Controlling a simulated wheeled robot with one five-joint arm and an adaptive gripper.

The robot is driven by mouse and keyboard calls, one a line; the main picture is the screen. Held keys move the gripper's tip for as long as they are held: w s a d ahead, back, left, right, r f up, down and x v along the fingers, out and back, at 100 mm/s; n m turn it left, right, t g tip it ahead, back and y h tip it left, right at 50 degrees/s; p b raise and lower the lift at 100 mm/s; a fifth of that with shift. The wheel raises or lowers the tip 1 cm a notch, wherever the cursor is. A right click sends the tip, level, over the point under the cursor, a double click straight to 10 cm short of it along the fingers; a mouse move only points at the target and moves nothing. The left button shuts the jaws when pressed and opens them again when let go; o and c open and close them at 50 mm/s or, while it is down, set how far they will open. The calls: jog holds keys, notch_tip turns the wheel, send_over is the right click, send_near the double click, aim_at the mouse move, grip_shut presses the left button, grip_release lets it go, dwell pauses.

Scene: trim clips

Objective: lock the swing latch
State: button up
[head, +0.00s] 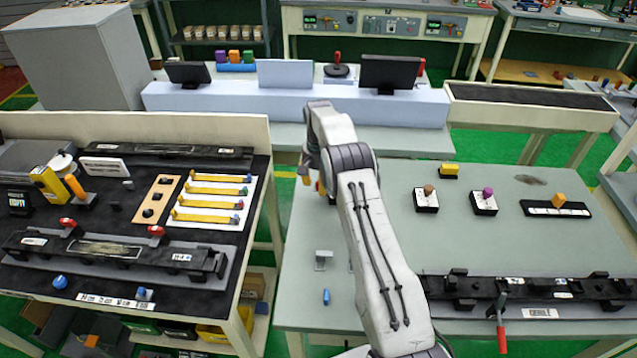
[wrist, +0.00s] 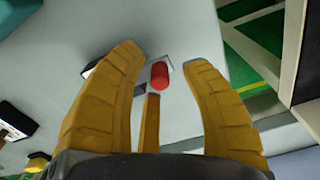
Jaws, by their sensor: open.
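In the wrist view a red cylindrical handle (wrist: 159,75) stands over a small pale plate (wrist: 148,74) on the grey table top; I take it for the swing latch. My gripper (wrist: 166,56) is open, with its yellow fingers spread on either side of the red handle and a third yellow finger below it. I cannot tell whether any finger touches the handle. In the head view only bits of my gripper (head: 312,180) show beside my arm, above the left part of the right-hand table. My arm hides the red handle there, so its lock position cannot be told.
On the right-hand table (head: 385,190) are black blocks with knobs (head: 426,200), a yellow block (head: 449,170), a metal bracket (head: 322,260) and a blue peg (head: 326,296). A black rail fixture with a red-handled lever (head: 502,340) lines its front. A cluttered black-topped bench (head: 240,262) stands left.

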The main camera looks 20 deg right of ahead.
jog(key=shift+f, duration=0.35)
jog(key=shift+c, duration=0.2)
grip_shut()
